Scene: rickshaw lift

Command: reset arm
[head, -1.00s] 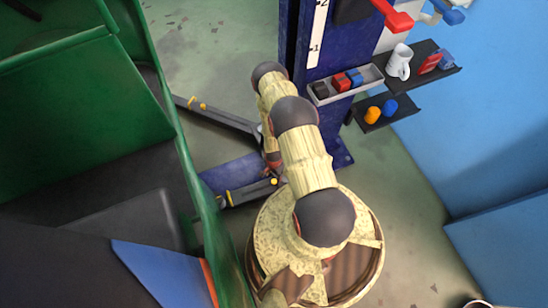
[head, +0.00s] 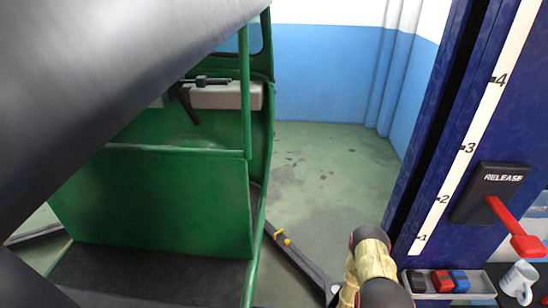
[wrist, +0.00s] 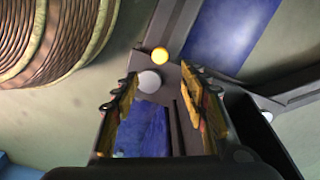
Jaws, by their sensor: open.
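My arm (head: 372,262) shows at the bottom of the head view, in front of the blue lift column. My gripper (wrist: 160,105) shows in the wrist view with its two fingers apart and nothing between them. It points down at the lift's base on the floor. In the head view my gripper is out of frame.
The green rickshaw (head: 150,200) stands at the left. The lift column (head: 470,130) has a red release lever (head: 512,228). Open floor (head: 320,170) lies between rickshaw and column.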

